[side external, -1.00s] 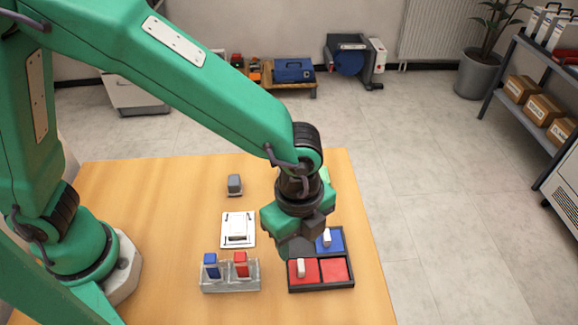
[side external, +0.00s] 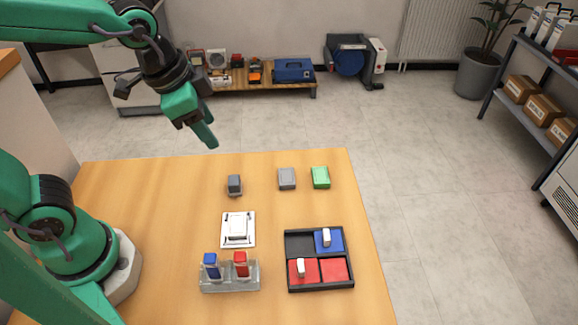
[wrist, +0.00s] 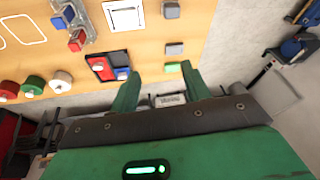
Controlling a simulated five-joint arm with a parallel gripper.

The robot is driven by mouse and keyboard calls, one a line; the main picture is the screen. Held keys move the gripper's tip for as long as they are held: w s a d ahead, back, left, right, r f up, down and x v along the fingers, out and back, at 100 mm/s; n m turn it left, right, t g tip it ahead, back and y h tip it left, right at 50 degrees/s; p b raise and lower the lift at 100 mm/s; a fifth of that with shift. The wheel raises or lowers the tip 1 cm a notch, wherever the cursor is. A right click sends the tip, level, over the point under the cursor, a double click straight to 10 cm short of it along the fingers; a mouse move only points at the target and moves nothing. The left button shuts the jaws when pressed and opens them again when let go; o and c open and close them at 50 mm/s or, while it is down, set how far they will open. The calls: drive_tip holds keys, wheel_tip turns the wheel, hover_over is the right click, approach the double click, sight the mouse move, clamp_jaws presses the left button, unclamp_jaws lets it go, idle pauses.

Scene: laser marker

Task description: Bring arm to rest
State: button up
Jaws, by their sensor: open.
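My gripper (side external: 203,128) is raised above the far left part of the table, empty and clear of everything on it. In the wrist view its two green fingers (wrist: 160,82) stand apart with nothing between them. A black tray (side external: 287,262) at the table's right has a blue piece (side external: 336,245) at back right and red pieces (side external: 336,270) in both front compartments. Its back left compartment is empty. A clear holder (side external: 230,283) carries a blue-topped stamp (side external: 211,266) and a red-topped stamp (side external: 241,264).
A dark grey block (side external: 234,185), a grey button (side external: 287,179) and a green button (side external: 320,177) stand along the table's back. The wooden table (side external: 160,190) is bare at its left. A low bench (side external: 270,88) with a blue case (side external: 293,70) stands on the floor behind.

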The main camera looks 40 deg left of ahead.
drive_tip(key=s+a+r+n+t+y, duration=0.1)
drive_tip(key=s+a+r+n+t, duration=0.1)
drive_tip(key=s+a+n, duration=0.3)
drive_tip(key=shift+s+a+n, duration=0.15)
drive_tip(key=shift+a+n, duration=0.75)
drive_tip(key=shift+a, duration=0.45)
idle(0.9)
drive_tip(key=o, duration=0.9)
drive_tip(key=shift+d, duration=0.2)
drive_tip(key=shift+o, duration=1.3)
drive_tip(key=shift+d+m, duration=0.25)
drive_tip(key=shift+m, duration=0.35)
drive_tip(key=s+d+f+m+g, duration=0.1)
drive_tip(key=d+m+g, duration=0.1)
drive_tip(key=d+m, duration=0.8)
drive_tip(key=s+d+f+m+g, duration=0.2)
drive_tip(key=d+m+g, duration=0.1)
drive_tip(key=d+m, duration=0.8)
drive_tip(key=m, duration=0.4)
drive_tip(key=shift+d+f+m+g, duration=0.15)
drive_tip(key=shift+d+m+g, duration=0.15)
drive_tip(key=shift+m, duration=0.1)
drive_tip(key=shift+f, duration=0.1)
